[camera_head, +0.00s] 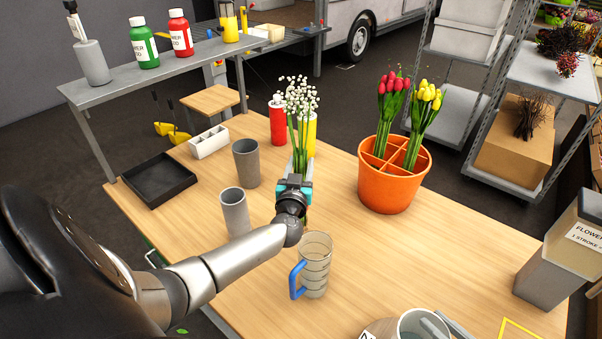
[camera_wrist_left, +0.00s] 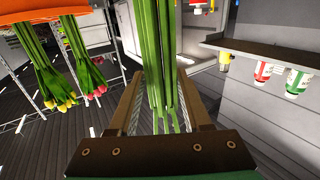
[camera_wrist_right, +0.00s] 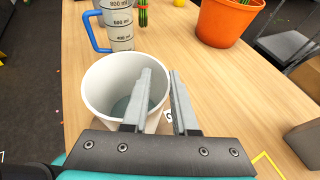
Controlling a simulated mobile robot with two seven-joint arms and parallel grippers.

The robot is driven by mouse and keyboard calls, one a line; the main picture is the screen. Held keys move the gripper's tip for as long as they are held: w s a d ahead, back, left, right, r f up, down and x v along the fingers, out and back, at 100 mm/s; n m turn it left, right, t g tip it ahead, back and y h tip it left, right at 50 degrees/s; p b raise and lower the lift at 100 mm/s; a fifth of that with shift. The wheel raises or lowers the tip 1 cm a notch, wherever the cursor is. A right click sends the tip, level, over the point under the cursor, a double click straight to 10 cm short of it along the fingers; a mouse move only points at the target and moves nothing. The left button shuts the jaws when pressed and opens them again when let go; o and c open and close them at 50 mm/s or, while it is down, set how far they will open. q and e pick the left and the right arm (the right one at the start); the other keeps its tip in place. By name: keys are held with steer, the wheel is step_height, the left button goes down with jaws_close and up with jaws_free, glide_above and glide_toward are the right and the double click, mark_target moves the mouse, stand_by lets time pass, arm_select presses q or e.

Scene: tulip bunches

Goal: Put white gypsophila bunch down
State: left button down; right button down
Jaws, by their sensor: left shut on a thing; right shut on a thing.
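The white gypsophila bunch (camera_head: 299,100) stands upright in my left gripper (camera_head: 295,185), over the middle of the table. My left gripper (camera_wrist_left: 162,100) is shut around its green stems (camera_wrist_left: 160,45) in the left wrist view. The head view does not show clearly whether the stem ends touch the table. My right gripper (camera_wrist_right: 160,75) is shut on the wall of a white bucket (camera_wrist_right: 95,105), one finger inside and one outside. This bucket also shows at the bottom edge of the head view (camera_head: 384,329).
An orange divided pot (camera_head: 387,193) with red tulips (camera_head: 390,98) and yellow tulips (camera_head: 423,115) stands right of the bunch. Grey cups (camera_head: 235,212), a clear measuring jug (camera_head: 315,265), a red bottle (camera_head: 277,122) and a yellow bottle (camera_head: 309,135) stand nearby.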

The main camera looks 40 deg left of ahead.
arm_select(q)
steer(key=shift+f, duration=1.2)
steer(key=shift+f, duration=0.15)
steer(key=shift+c, duration=1.7)
jaws_free()
steer(key=shift+f, duration=0.1)
